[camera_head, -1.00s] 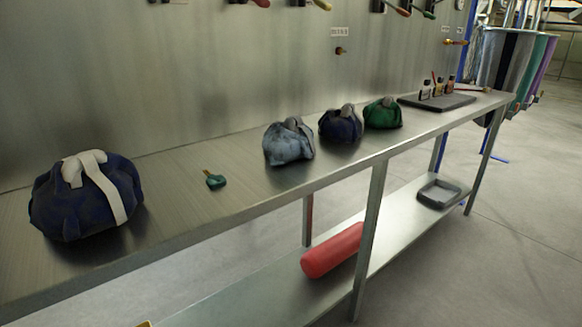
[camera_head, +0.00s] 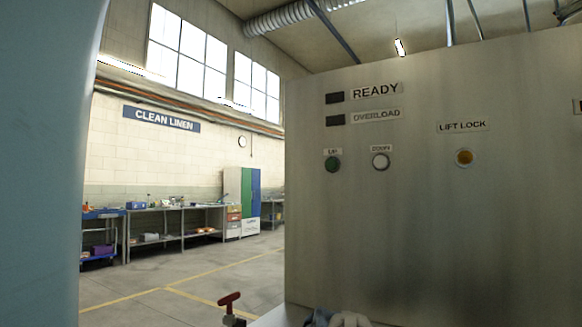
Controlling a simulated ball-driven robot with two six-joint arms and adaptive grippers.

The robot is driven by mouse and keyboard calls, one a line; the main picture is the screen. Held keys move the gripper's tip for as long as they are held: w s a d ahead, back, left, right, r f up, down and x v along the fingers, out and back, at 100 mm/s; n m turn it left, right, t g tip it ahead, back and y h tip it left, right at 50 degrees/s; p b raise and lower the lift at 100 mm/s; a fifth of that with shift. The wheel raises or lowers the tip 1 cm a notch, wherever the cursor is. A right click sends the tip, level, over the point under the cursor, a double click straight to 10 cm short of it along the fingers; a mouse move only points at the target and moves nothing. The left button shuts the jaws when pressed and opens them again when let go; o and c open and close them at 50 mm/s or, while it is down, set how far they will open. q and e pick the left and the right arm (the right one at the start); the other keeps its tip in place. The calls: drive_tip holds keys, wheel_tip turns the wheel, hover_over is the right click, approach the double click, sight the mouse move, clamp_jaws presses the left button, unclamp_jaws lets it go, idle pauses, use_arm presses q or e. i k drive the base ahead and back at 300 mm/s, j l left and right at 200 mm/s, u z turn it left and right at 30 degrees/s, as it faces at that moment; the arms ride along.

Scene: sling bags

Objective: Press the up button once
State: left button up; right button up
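In the head view, a grey metal control panel (camera_head: 430,230) fills the right half. The up button (camera_head: 333,164) is a round green button under a small "UP" label, near the panel's left edge. A white down button (camera_head: 380,161) sits just to its right. A yellow-orange lift lock button (camera_head: 464,157) is farther right. Two dark indicators, ready (camera_head: 335,98) and overload (camera_head: 335,121), are above the up button. Neither gripper shows in the view, and nothing touches the up button.
A pale blue surface (camera_head: 45,160) blocks the left edge. Open floor (camera_head: 190,275) lies left, with workbenches (camera_head: 160,220) and a cabinet (camera_head: 242,195) beyond.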

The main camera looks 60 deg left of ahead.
sight(331, 165)
drive_tip(key=u, duration=1.65)
